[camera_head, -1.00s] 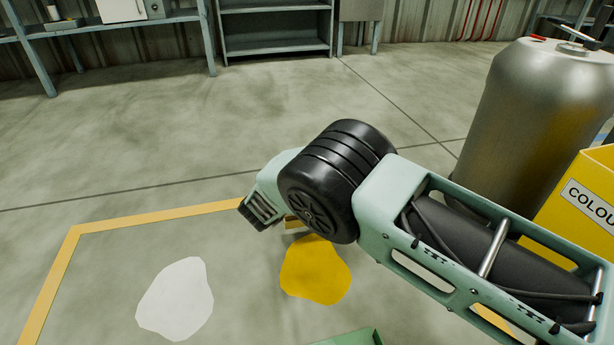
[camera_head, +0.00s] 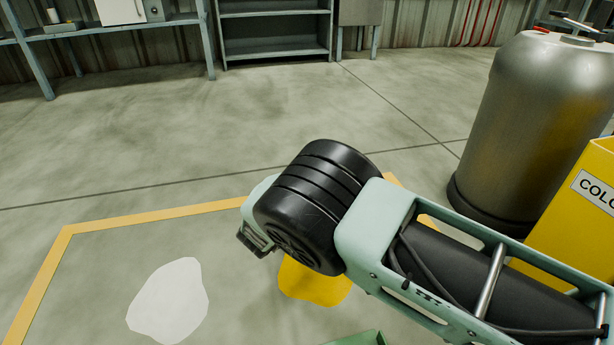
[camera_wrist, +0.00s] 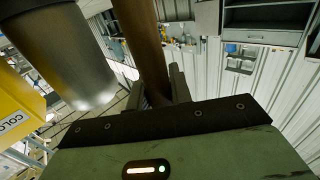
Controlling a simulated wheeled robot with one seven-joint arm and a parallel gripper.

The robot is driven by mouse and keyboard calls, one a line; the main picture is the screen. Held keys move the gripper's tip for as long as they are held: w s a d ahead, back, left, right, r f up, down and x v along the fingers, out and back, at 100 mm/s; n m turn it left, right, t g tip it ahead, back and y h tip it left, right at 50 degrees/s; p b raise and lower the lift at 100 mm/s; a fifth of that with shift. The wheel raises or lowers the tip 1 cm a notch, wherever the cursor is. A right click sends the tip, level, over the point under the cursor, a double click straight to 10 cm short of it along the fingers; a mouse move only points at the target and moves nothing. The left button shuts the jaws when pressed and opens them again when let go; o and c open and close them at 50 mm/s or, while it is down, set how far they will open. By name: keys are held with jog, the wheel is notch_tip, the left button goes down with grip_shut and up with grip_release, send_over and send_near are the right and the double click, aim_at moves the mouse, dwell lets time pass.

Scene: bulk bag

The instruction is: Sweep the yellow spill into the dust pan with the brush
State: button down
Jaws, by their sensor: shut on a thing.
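The yellow spill (camera_head: 318,288) lies flat on the floor at the lower middle of the head view, its upper part hidden behind my arm. My gripper (camera_wrist: 158,88) is shut on a brown wooden handle (camera_wrist: 143,42), which I take to be the brush's, in the wrist view. The brush head and bristles are hidden, so I cannot tell whether they touch the spill. In the head view my wrist is above and left of the spill. A green edge (camera_head: 362,338), possibly the dust pan, shows at the bottom.
A white spill (camera_head: 168,300) lies left of the yellow one. Yellow tape (camera_head: 150,217) marks the floor. A steel drum (camera_head: 530,125) and a yellow bin (camera_head: 575,225) stand at the right. Shelving (camera_head: 275,35) lines the back wall.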

jog(key=s+d+p, duration=0.4)
jog(key=s+p, duration=0.1)
jog(key=s, duration=0.9)
jog(key=s+d+p, duration=0.4)
jog(key=s+p, duration=0.1)
jog(key=s, duration=0.9)
notch_tip(320, 180, up, 7)
jog(key=w+p, duration=0.1)
jog(key=p, duration=0.4)
jog(key=shift+a+f, duration=0.15)
jog(key=shift+a, duration=0.2)
jog(key=shift+w, duration=0.1)
